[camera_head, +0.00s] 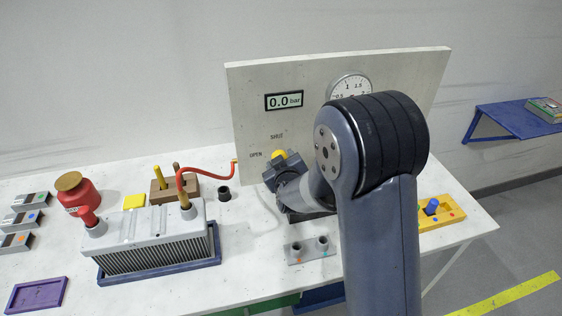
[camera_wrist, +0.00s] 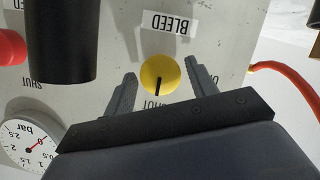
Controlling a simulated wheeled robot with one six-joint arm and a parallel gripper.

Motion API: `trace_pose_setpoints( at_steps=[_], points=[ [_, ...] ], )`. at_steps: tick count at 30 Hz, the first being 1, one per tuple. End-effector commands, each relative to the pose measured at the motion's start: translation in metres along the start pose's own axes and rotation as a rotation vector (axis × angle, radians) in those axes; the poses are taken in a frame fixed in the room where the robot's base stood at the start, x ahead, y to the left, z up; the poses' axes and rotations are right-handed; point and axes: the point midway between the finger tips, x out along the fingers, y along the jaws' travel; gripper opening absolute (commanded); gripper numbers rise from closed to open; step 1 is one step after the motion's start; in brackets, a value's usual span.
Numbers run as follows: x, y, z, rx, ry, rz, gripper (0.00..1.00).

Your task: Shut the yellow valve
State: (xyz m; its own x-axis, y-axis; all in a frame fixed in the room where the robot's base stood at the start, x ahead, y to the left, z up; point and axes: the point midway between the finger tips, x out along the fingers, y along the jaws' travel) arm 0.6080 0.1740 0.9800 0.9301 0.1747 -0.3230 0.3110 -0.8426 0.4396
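The yellow valve (camera_wrist: 161,72) is a round knob on the pale upright panel, below the BLEED label in the upside-down wrist view. Its black mark points down in that picture, towards a partly hidden label that seems to read SHUT. My gripper (camera_wrist: 160,68) is open, with one finger on each side of the knob and a gap showing on both sides. In the head view the yellow valve (camera_head: 279,155) shows just above my gripper (camera_head: 275,170), below the SHUT label and right of OPEN. My arm hides the panel's right part.
A black cylinder (camera_wrist: 61,40) and a red knob (camera_wrist: 10,47) stand out from the panel, with a dial gauge (camera_wrist: 30,148). A red hose (camera_head: 208,169) runs from the panel (camera_head: 245,110) to a finned grey block (camera_head: 155,245). The display (camera_head: 284,101) reads 0.0 bar.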

Motion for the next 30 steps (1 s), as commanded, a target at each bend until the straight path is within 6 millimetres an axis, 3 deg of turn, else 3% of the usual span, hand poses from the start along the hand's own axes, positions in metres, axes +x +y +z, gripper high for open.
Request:
trace_pose_setpoints(
  at_steps=[3,14,30],
  points=[
    [0.000,0.000,0.000,0.000,0.000,0.000,0.63],
    [-0.006,0.000,0.000,-0.001,0.001,0.000,0.63],
    [-0.089,-0.001,0.000,-0.001,0.002,0.000,0.63]
  ],
)
